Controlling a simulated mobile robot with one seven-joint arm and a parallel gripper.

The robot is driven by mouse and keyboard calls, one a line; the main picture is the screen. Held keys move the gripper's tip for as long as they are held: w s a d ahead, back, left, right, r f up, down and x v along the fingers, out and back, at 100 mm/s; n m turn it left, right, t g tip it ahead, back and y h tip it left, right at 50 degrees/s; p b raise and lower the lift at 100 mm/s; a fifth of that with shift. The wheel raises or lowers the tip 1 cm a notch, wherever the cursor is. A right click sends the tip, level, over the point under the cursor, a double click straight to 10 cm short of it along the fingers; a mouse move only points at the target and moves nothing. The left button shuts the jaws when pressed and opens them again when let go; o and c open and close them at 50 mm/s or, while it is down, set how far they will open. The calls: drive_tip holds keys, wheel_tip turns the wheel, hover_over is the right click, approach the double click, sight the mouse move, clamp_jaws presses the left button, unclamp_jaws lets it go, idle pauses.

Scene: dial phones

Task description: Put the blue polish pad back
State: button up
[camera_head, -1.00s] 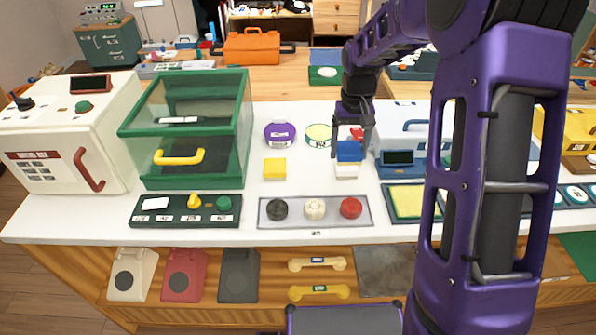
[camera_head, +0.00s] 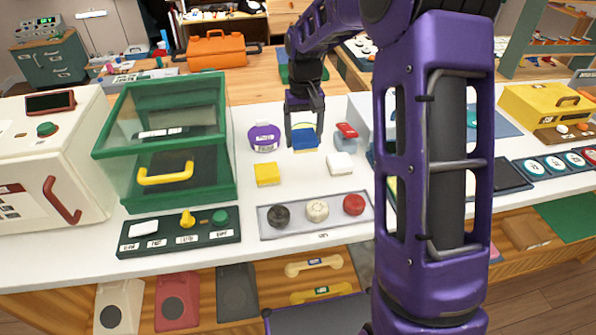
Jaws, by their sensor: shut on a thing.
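My gripper (camera_head: 304,126) is shut on the blue polish pad (camera_head: 305,140), a small blue block. It holds the pad at the middle of the white worktop, right of a purple round tin (camera_head: 264,137). A pale yellow edge shows just below the pad; the round tin there is mostly hidden behind it. I cannot tell whether the pad touches anything below. A yellow pad (camera_head: 266,174) lies to the front left, and a white pad (camera_head: 340,163) lies to the front right, both on the worktop.
A green glass-sided case (camera_head: 165,187) with a yellow handle stands at left. A grey tray (camera_head: 276,232) with black, white and red knobs lies in front. A red-topped item (camera_head: 346,130) is right of my gripper. My arm hides much of the right side.

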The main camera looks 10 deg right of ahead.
sight(303, 174)
wheel_tip(303, 174, down, 9)
drive_tip(key=shift+f+b, duration=0.2)
drive_tip(key=shift+b, duration=0.4)
drive_tip(key=shift+f, duration=0.15)
drive_tip(key=o, duration=1.1)
wheel_tip(303, 174, up, 12)
drive_tip(key=shift+r+p, duration=0.2)
drive_tip(key=shift+p, duration=0.65)
